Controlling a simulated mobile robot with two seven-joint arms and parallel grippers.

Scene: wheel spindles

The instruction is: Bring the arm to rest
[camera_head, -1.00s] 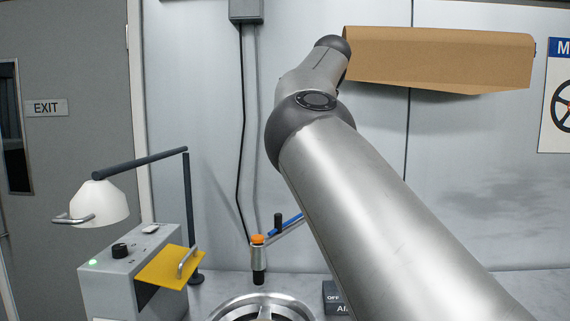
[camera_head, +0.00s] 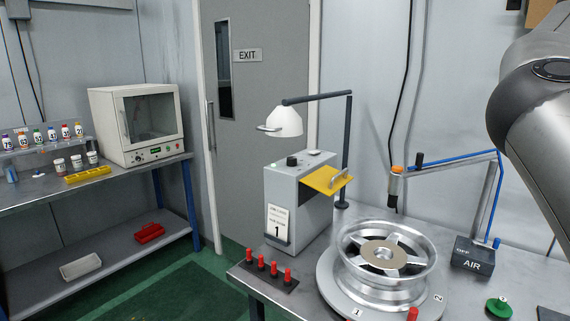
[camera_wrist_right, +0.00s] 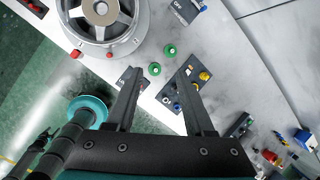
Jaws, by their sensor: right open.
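My right arm (camera_head: 535,110) shows at the right edge of the head view, and its gripper is out of that frame. In the right wrist view my right gripper (camera_wrist_right: 160,80) is open with nothing between its fingers. It is above the workbench, over a dark block with small coloured parts (camera_wrist_right: 183,90) and two green-topped pieces (camera_wrist_right: 162,60). A silver wheel (camera_head: 385,262) lies on a round stand on the bench and also shows at the top of the right wrist view (camera_wrist_right: 103,14). My left gripper is not seen.
A grey box with a yellow flap (camera_head: 325,180) and a white lamp (camera_head: 285,122) stand behind red pegs (camera_head: 268,267). The AIR box (camera_head: 474,256) is right of the wheel. A side table (camera_head: 110,178) holds an oven (camera_head: 138,122) and bottles. Green floor lies between them.

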